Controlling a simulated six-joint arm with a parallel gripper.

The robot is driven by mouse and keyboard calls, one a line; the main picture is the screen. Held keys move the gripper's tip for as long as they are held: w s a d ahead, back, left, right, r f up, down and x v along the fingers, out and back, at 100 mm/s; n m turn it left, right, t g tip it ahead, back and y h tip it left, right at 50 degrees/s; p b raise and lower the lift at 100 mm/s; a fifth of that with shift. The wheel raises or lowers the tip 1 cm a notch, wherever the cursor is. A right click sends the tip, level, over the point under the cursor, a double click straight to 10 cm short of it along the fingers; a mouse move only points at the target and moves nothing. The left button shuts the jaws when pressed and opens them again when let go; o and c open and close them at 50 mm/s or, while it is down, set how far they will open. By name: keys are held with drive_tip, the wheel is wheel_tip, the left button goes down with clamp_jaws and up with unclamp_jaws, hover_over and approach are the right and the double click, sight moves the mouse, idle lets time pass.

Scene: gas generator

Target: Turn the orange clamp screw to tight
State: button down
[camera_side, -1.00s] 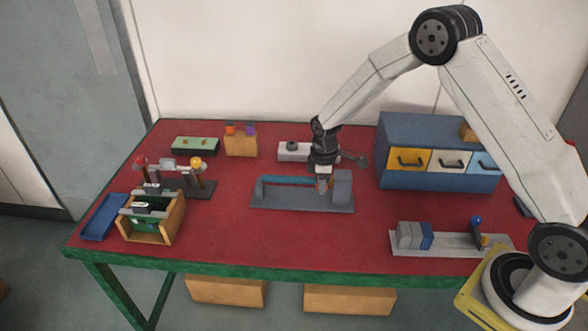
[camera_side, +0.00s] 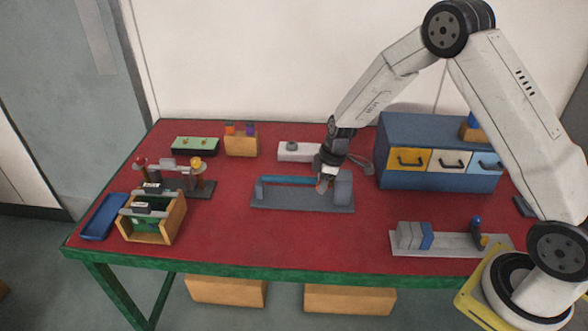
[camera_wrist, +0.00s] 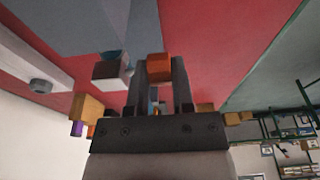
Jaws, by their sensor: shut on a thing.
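The orange clamp screw (camera_wrist: 159,66) shows in the wrist view as an orange block between my fingertips. In the side view only a small orange patch (camera_side: 322,184) shows beneath my gripper (camera_side: 324,184), which hides most of it. My gripper is shut on the screw, with a finger on either side in the wrist view (camera_wrist: 159,75). The screw is at the grey clamp fixture (camera_side: 300,200), next to its tall grey end block (camera_side: 343,187). A blue bar (camera_side: 286,180) runs along the fixture to the left. My wrist is tilted, its upper part leaning right.
A blue cabinet with drawers (camera_side: 430,135) stands right of my gripper. A white block (camera_side: 292,152) lies close behind it. A grey plate with blocks (camera_side: 450,250) lies front right. A wooden box (camera_side: 178,222) and blue tray (camera_side: 102,218) stand left. The front middle table is clear.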

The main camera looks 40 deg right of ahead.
drive_tip(key=shift+s+d+f+t+y, duration=0.1)
drive_tip(key=shift+d+t+y, duration=0.05)
drive_tip(key=shift+t+y, duration=0.65)
drive_tip(key=shift+s+d+t+y, duration=0.1)
drive_tip(key=shift+t+y, duration=0.7)
drive_tip(key=shift+f+t+y, duration=0.1)
drive_tip(key=shift+t+y, duration=0.5)
drive_tip(key=shift+s+t+y, duration=0.1)
drive_tip(key=shift+t+y, duration=0.4)
drive_tip(key=shift+f+t+y, duration=0.1)
drive_tip(key=shift+t+y, duration=0.3)
drive_tip(key=c, duration=0.8)
unclamp_jaws()
drive_tip(key=shift+o, duration=0.2)
drive_tip(key=shift+d, duration=0.15)
drive_tip(key=v, duration=0.7)
drive_tip(key=shift+s+d+r, duration=0.15)
drive_tip(key=shift+s+r, duration=0.05)
drive_tip(key=shift+r, duration=0.05)
